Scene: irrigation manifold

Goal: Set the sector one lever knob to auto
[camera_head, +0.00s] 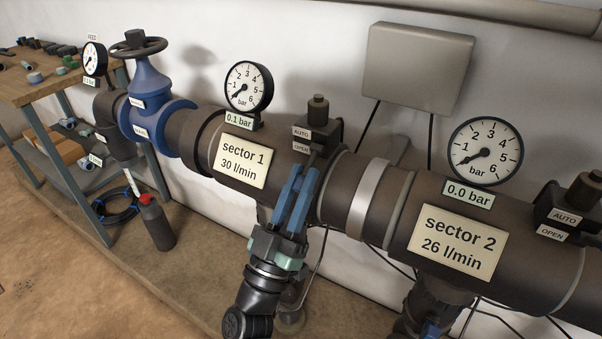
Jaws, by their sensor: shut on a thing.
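The sector one valve unit (325,132) is a dark block with a round cap, on top of the brown pipe. Its AUTO label (301,132) sits above its OPEN label (301,147). My gripper (304,173) reaches up from below, its blue fingers closed at the lower edge of this unit, just under the OPEN label. The fingers are shut on the sector one lever knob, which is mostly hidden between the tips. I cannot tell which label the lever points at. The sector 1 plate (243,162) reads 30 l/min.
The sector one gauge (247,87) shows 0.1 bar. At right are the sector 2 plate (457,241), its gauge (485,152) at 0.0 bar and its valve unit (571,213). A blue handwheel valve (147,92) and a workbench (40,85) stand left.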

